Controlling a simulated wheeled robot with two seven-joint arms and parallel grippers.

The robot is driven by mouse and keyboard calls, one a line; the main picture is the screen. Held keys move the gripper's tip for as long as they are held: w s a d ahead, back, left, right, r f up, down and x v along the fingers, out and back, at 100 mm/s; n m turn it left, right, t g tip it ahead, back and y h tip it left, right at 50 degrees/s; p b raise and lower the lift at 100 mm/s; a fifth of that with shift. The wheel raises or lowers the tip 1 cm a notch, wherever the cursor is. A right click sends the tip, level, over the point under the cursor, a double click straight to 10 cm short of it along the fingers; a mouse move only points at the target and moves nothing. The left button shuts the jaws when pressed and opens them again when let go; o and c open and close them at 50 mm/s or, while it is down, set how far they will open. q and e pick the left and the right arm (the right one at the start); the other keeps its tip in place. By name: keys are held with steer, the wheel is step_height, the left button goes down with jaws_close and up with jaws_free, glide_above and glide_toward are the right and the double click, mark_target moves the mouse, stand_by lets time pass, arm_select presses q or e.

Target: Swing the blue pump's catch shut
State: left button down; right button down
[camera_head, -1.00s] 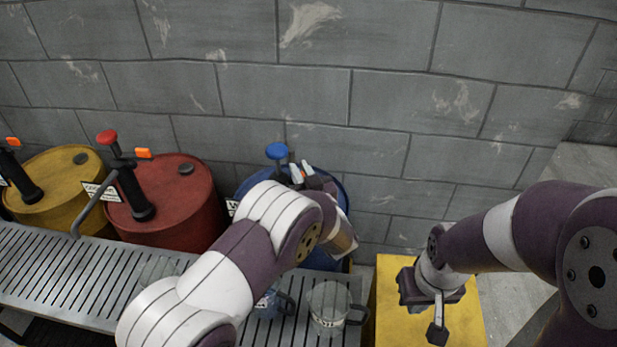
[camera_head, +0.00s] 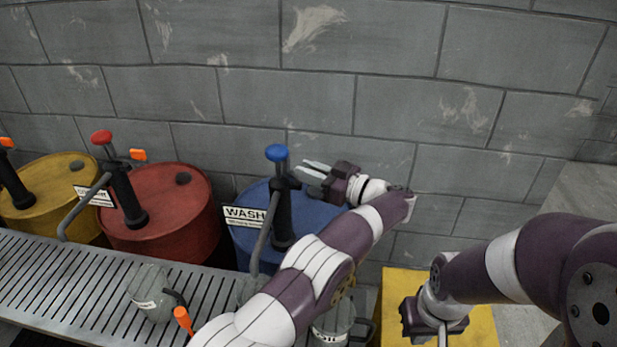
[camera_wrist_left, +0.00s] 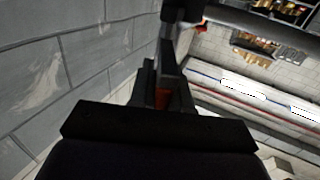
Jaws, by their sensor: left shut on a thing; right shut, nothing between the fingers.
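The blue pump (camera_head: 281,215) stands upright on the blue drum (camera_head: 320,212), with a blue knob (camera_head: 277,153) on top and a grey spout to the front left. My left gripper (camera_head: 307,170) reaches in from the right beside the pump's upper part, just below the knob. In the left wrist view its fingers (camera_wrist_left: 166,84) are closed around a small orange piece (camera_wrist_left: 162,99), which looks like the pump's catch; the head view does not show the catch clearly. My right gripper (camera_head: 443,334) points down over a yellow surface, shut and empty, partly cut off by the frame.
Red (camera_head: 165,222) and yellow (camera_head: 50,190) drums with their own pumps stand to the left. A slatted metal shelf (camera_head: 75,285) runs in front, with a grey jug (camera_head: 152,293) and a clear jug (camera_head: 331,325) on it. The block wall is close behind.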

steer(key=shift+f, duration=0.15)
stand_by(0.3)
arm_select(q)
steer(key=c, duration=1.2)
jaws_free()
steer(key=shift+o, duration=0.2)
